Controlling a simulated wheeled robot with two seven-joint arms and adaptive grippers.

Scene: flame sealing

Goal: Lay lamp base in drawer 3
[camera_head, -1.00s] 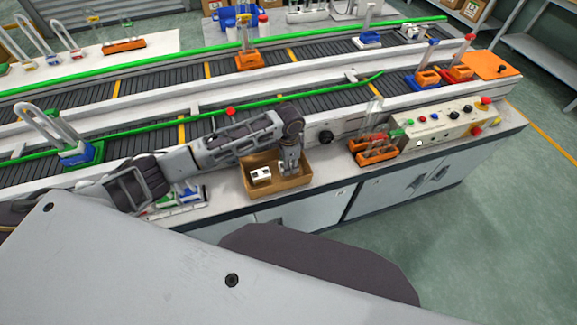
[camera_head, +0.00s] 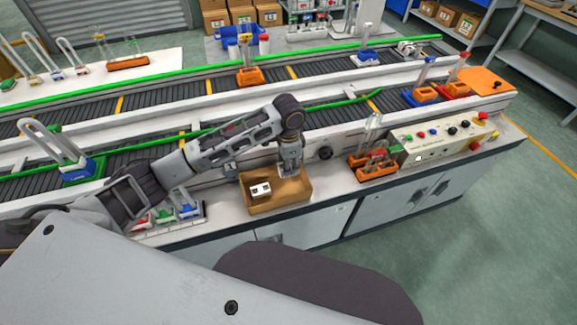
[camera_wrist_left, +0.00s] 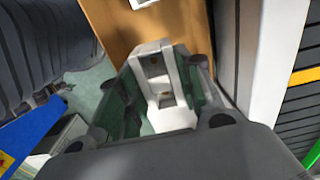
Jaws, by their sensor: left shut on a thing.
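My left gripper (camera_head: 290,172) points down over the right part of an open brown box (camera_head: 290,194) on the counter. In the left wrist view, its fingers (camera_wrist_left: 158,78) are shut on a white blocky piece with dark holes, apparently the lamp base (camera_wrist_left: 167,98). The fingers hide part of it. A similar white piece (camera_head: 260,190) lies in the left of the box, apart from the gripper. Cabinet fronts (camera_head: 284,232) show below the counter; I cannot read any drawer number. My right gripper is not in view.
Orange holders with glassware (camera_head: 375,168) and a control panel (camera_head: 450,138) stand right of the box. A rack of coloured pieces (camera_head: 180,214) is at its left. Conveyors with green rails (camera_head: 170,84) run behind. Open floor (camera_head: 480,230) lies at the right.

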